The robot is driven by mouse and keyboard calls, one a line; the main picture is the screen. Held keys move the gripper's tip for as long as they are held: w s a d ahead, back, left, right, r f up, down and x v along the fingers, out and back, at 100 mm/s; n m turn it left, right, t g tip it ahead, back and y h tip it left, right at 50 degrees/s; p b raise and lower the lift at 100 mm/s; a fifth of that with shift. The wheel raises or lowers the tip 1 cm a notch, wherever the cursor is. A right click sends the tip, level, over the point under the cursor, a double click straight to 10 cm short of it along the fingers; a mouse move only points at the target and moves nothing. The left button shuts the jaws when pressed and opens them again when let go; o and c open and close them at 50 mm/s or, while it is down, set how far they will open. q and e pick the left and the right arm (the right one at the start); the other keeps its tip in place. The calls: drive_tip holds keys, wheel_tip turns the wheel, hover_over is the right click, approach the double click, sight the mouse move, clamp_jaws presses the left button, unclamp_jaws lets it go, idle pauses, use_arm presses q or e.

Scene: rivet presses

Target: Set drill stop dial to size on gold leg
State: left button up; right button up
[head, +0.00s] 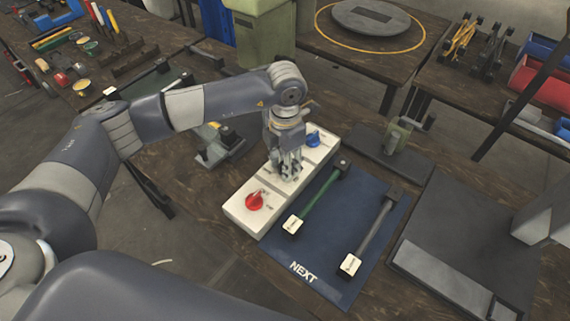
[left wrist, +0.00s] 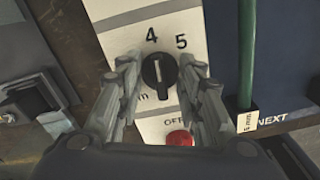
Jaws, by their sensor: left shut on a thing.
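The white panel (head: 237,207) lies on the bench with a red knob (head: 255,201) at its near end and a blue knob (head: 313,139) at its far end. The black dial (left wrist: 159,75) shows between them in the left wrist view, with numbers 4 and 5 above it. Its white mark stands nearly upright, toward the 4. My left gripper (head: 288,167) is over the panel's middle and shut on the dial, a finger on each side. In the head view the gripper hides the dial. My right gripper is not in view. I cannot make out a gold leg.
A blue mat (head: 322,240) marked NEXT holds a green rod (head: 318,199) and a grey rod (head: 375,229), each with a pale tag. A grey tool (head: 222,148) stands left of the panel, and a small green press (head: 399,134) stands behind the mat.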

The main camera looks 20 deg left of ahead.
use_arm(q)
drive_tip(key=shift+r+n, duration=0.1)
drive_tip(key=shift+n, duration=0.5)
drive_tip(key=shift+w, duration=0.1)
drive_tip(key=o, duration=1.1)
drive_tip(key=shift+c, duration=0.2)
wheel_tip(320, 180, up, 12)
